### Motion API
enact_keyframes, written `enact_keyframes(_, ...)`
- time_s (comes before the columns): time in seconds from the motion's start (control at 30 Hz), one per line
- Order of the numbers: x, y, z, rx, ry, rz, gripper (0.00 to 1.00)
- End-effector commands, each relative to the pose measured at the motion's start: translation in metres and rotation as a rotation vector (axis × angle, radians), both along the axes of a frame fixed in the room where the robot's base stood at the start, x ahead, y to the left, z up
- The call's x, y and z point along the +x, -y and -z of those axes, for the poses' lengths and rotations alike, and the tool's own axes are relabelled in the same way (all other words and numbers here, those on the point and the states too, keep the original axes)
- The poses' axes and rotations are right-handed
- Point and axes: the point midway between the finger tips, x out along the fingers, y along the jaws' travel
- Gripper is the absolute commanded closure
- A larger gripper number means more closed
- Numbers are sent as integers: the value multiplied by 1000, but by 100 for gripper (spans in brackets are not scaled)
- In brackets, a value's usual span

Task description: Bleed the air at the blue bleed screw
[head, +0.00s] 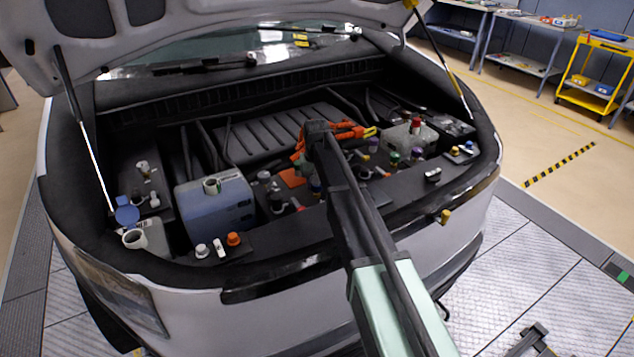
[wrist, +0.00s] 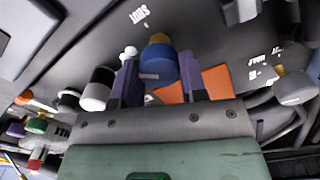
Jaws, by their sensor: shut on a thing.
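In the wrist view, the blue bleed screw (wrist: 158,66) sits between the two dark purple fingers of my gripper (wrist: 160,82). Its round blue head is held, with a brass-coloured part showing beyond it. The fingers are shut on it from both sides. In the head view, a small blue spot (head: 316,185) shows just below the end of my arm, in the middle of the engine bay. The fingers themselves are hard to make out there.
An orange patch (wrist: 206,84) lies beside the fingers. A black-and-white knob (wrist: 98,90) stands close by on the left. The blue tank (head: 215,212) with an open neck is at left in the bay. Orange cables (head: 348,131) run behind my arm. The raised bonnet (head: 200,18) hangs above.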

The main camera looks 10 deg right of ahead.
Motion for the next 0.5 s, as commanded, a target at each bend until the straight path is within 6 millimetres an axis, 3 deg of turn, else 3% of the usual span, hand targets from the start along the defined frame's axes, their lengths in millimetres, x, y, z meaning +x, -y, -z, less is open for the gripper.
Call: enact_keyframes(0.5,-1,-1,0,0,-1,-421,85)
